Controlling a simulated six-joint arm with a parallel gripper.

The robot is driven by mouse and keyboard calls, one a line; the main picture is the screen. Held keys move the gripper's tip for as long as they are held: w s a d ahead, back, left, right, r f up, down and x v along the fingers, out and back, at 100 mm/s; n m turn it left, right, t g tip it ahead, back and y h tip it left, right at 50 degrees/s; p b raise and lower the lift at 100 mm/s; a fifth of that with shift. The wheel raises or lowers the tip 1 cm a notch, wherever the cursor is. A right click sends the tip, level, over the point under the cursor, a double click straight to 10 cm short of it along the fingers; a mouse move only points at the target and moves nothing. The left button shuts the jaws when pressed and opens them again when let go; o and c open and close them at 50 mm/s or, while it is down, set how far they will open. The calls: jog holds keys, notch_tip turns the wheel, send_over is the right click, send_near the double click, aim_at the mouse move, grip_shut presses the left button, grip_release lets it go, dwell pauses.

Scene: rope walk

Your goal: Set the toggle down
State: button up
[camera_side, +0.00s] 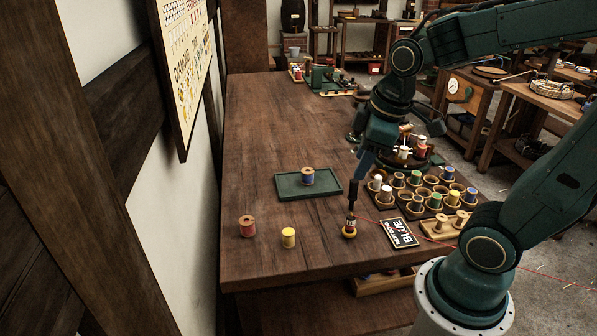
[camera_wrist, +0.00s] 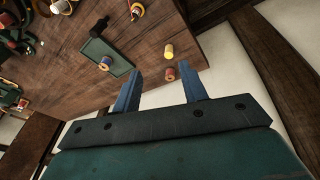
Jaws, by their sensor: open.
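My gripper (camera_side: 363,165) is above the table, close to the dark piece's top in the side view; contact cannot be told. In the wrist view my gripper (camera_wrist: 160,68) has its blue fingers spread with nothing held between them.
A green tray (camera_side: 288,190) carries a blue spool (camera_side: 308,176). A red spool (camera_side: 247,226) and a yellow spool (camera_side: 288,237) stand at the front. A spool rack (camera_side: 425,193) and a "BLUE" card (camera_side: 398,233) lie to the right.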

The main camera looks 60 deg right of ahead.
jog(key=s+a+r+m+t, duration=0.2)
jog(key=s+a+r+m, duration=0.2)
jog(key=s, duration=0.2)
jog(key=shift+s+r+y, duration=0.25)
jog(key=shift+y, duration=0.05)
